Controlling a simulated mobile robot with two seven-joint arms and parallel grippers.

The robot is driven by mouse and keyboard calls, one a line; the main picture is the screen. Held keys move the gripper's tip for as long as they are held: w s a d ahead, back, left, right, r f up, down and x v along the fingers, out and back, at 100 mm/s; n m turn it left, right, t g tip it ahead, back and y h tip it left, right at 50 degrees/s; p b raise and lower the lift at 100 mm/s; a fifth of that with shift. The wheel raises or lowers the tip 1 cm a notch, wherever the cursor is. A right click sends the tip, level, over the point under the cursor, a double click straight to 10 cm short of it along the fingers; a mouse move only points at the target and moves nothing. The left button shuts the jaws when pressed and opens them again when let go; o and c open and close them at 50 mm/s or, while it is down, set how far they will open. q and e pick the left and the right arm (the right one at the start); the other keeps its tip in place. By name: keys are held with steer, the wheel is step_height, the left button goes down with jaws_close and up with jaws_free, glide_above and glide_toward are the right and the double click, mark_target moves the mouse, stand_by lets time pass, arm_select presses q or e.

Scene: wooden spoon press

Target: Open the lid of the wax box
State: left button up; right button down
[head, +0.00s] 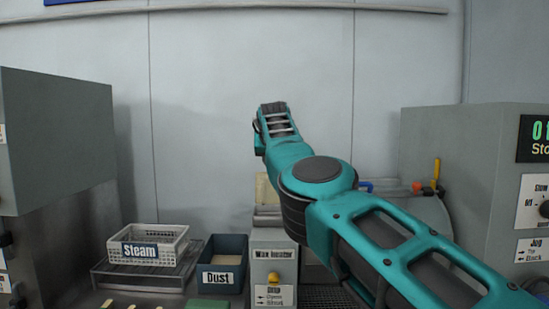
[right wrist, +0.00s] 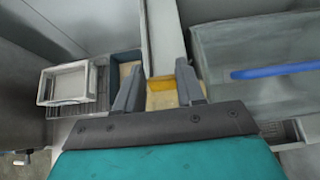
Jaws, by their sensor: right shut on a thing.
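The wax box (head: 273,247) is a narrow grey housing low in the middle of the head view, with a wax label and a yellow knob (head: 274,279) on its front. A pale tan panel (head: 264,189) shows above its back; my arm partly covers that area. In the right wrist view, my right gripper (right wrist: 160,72) has its fingers on either side of a tan part with a yellow edge (right wrist: 162,87). It is shut on this part, which appears to be the lid of the wax box. My left gripper is out of view.
A white Steam basket (head: 148,245) on a rack and a dark blue Dust bin (head: 222,265) stand left of the wax box. Grey machines (head: 58,140) flank both sides. A grey container with a blue handle (right wrist: 275,70) is close on the right.

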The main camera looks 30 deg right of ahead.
steer(key=shift+d+r, duration=0.15)
steer(key=shift+r, duration=0.4)
steer(key=c, duration=1.1)
jaws_free()
steer(key=o, duration=0.4)
steer(key=shift+f, duration=0.25)
steer(key=shift+s+a+r+b, duration=0.1)
steer(key=shift+s+a+b, duration=0.15)
steer(key=shift+b, duration=0.35)
steer(key=b+v, duration=0.4)
steer(key=v, duration=0.8)
steer(key=shift+s+r+b, duration=0.1)
steer(key=shift+b, duration=0.25)
